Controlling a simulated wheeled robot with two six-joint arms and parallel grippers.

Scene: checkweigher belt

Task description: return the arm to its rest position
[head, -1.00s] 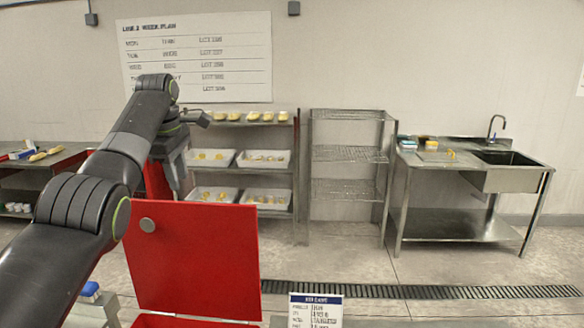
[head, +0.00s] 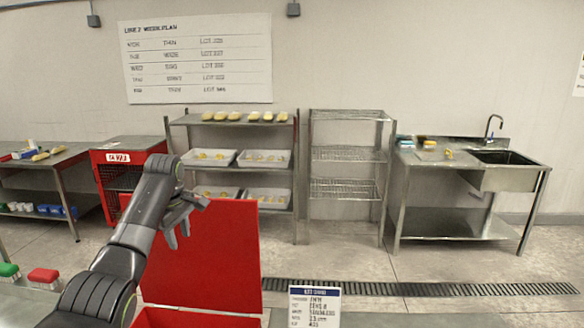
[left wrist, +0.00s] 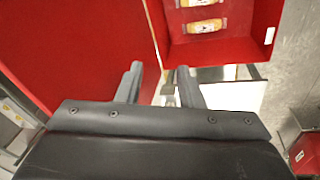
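My left arm comes in from the lower left in the head view. My left gripper (head: 179,238) hangs in front of the raised red lid (head: 215,255), fingers pointing down. In the left wrist view my left gripper (left wrist: 159,70) has its two fingers apart with nothing between them. Beyond the fingertips an open red bin (left wrist: 222,46) holds packaged yellowish items (left wrist: 203,26). The red panel beside it on the left is the lid (left wrist: 70,45). My right gripper is not in view.
A sign card (head: 314,306) stands at the front middle. Behind are a red cabinet (head: 126,157), a shelf rack (head: 232,120) with trays and rolls, an empty wire rack (head: 345,154) and a sink table (head: 470,165). Green and red brushes (head: 42,275) lie at the lower left. Floor is clear at the right.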

